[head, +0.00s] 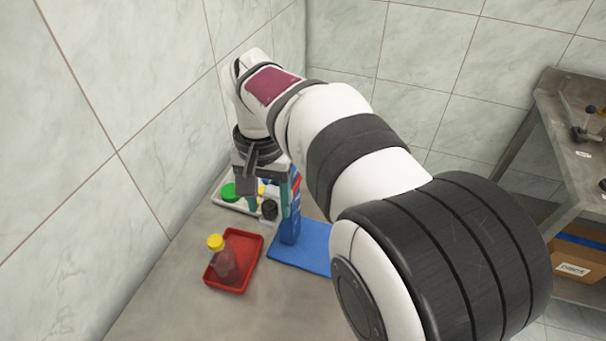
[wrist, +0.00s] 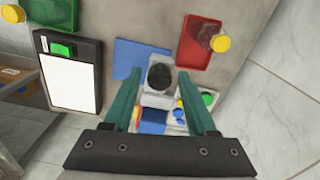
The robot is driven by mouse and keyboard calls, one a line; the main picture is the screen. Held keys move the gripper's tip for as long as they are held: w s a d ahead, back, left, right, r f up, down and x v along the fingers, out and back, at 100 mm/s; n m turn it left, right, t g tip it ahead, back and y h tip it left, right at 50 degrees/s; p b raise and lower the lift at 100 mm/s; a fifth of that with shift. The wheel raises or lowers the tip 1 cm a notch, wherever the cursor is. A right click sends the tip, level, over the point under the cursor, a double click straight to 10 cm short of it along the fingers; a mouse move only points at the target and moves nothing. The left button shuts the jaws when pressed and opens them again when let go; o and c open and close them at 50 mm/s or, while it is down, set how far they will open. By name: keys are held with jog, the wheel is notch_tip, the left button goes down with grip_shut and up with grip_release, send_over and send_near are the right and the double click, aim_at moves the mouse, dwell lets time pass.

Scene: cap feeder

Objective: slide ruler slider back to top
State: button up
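A blue upright piece (head: 290,228), which may be the ruler or feeder, stands by the blue mat (head: 315,250) in the head view. Red shows near its top; I cannot make out a separate slider. My gripper (head: 269,208) points down beside it, with one finger overlapping it in the picture. In the wrist view my gripper (wrist: 159,74) has its two teal fingers spread apart. A black round top (wrist: 160,77) on a pale grey body lies between them in the picture, and contact is not clear. Blue parts (wrist: 153,127) show nearer the gripper base.
A red tray (head: 254,256) holds a bottle with a yellow cap (head: 215,242). A pale tray (head: 231,204) with coloured caps stands by the wall. A scale-like device (wrist: 70,85) lies left in the wrist view. A grey shelf (head: 560,120) stands right.

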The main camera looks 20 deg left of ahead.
notch_tip(320, 180, up, 8)
dwell(0.5)
jog(key=shift+d, duration=0.1)
jog(key=s+d+f+m, duration=0.2)
jog(key=s+d, duration=0.1)
jog(key=d, duration=0.4)
jog(key=s+d+f+m+y, duration=0.1)
jog(key=s+d, duration=0.2)
jog(key=d, duration=0.4)
jog(key=s+d+f+m, duration=0.2)
jog(key=s+d, duration=0.2)
jog(key=d, duration=0.3)
jog(key=s+d+f+m, duration=0.2)
jog(key=s+d+f, duration=0.1)
jog(key=s+f, duration=0.2)
jog(key=s, duration=0.2)
jog(key=shift+s+d+f+y, duration=0.3)
jog(key=shift+d+y, duration=0.1)
